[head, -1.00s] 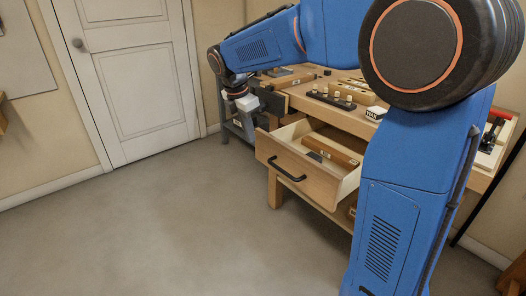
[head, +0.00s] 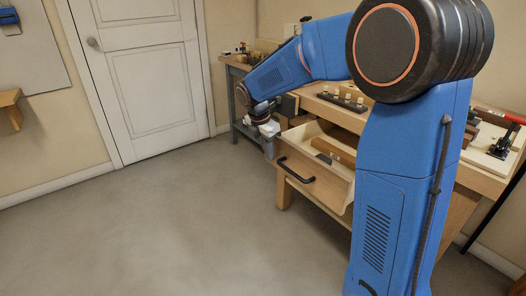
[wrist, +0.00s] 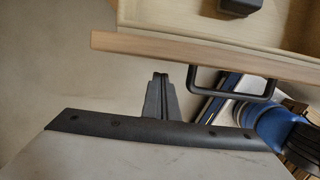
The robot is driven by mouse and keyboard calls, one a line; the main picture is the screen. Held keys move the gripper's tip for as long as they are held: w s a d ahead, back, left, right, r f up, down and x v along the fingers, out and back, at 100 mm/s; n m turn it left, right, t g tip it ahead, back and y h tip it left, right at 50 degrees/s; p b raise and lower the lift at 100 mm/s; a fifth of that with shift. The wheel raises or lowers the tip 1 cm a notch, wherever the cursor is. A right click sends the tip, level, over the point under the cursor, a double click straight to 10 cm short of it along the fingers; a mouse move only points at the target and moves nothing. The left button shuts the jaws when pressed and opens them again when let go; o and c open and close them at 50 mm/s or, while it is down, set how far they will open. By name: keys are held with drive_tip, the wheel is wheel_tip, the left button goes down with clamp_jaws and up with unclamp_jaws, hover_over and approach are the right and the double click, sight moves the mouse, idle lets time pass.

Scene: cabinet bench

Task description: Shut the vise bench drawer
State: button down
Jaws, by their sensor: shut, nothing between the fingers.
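The wooden drawer (head: 325,187) of the bench is pulled out, with a black bar handle (head: 294,171) on its front. It holds a wooden block and a dark item. In the wrist view the drawer's front edge (wrist: 150,45) runs across the upper part, with the handle (wrist: 235,92) to the right. My gripper (wrist: 160,76) is shut and empty, just outside the drawer front and left of the handle. A small gap seems to show between fingertips and front. In the head view my gripper (head: 270,150) is small and dark near the drawer's left end.
The wooden bench top (head: 320,106) carries a dark rack with pale knobs (head: 348,98); my arm hides part of the bench. A second bench with grey legs (head: 234,120) stands behind. A white door (head: 150,80) is at the back left. The floor (head: 150,225) in front is clear.

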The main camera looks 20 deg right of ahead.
sight(316, 139)
drive_tip(key=shift+w+d, duration=0.25)
drive_tip(key=shift+d, duration=0.45)
drive_tip(key=shift+d, duration=0.1)
drive_tip(key=w+d, duration=0.2)
drive_tip(key=d, duration=0.5)
drive_tip(key=w+d, duration=0.3)
drive_tip(key=d, duration=0.4)
drive_tip(key=w+d, duration=0.3)
drive_tip(key=d, duration=0.4)
drive_tip(key=shift+d, duration=0.25)
drive_tip(key=shift+s, duration=0.1)
